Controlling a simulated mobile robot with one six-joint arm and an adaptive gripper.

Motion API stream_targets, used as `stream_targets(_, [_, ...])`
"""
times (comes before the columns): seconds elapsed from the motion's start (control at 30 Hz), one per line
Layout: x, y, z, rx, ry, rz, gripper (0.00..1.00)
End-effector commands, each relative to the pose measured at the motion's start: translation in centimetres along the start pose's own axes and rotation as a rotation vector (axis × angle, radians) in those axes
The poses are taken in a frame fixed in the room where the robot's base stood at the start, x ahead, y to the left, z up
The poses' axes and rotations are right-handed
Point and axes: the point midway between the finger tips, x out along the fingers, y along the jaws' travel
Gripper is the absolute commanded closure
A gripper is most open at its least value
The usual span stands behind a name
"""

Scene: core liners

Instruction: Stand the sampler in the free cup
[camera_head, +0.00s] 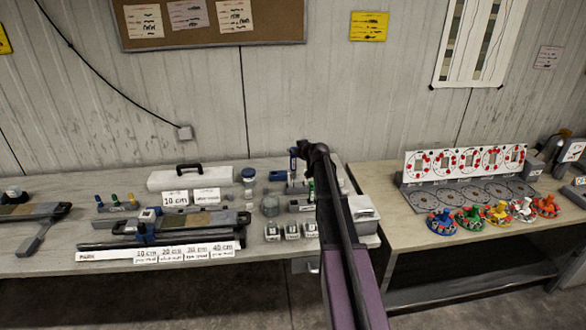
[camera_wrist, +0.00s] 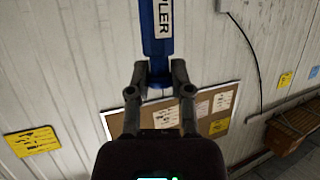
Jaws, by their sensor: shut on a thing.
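The sampler (camera_wrist: 157,28) is a blue rod with a white label ending in "PLER". In the wrist view it runs from the fingertips to the top edge, and its far end is out of frame. My gripper (camera_wrist: 160,76) is shut on its near end. In the head view a small upright blue piece (camera_head: 293,159) shows at the end of my arm, above the back of the left bench; it looks like the sampler. My arm hides part of the bench there, and I cannot make out which cup is free.
The left bench (camera_head: 40,262) holds a white case (camera_head: 190,178), a blue-lidded jar (camera_head: 248,175), small labelled blocks (camera_head: 291,231) and a long core tray (camera_head: 160,250). The right bench (camera_head: 400,238) has a dial panel (camera_head: 465,161) and several coloured knobs (camera_head: 470,220). The wall stands close behind.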

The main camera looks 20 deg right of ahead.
Motion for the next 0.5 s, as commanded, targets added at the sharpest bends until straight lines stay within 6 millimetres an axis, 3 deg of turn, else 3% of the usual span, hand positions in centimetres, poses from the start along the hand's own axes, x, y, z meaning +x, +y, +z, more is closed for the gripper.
stream_targets(0.2, [1.4, 0.1, 3.4, 0.000, 0.000, -0.001, 1.00])
stream_targets(0.5, [2.6, 0.3, 6.1, 0.000, 0.000, -0.002, 1.00])
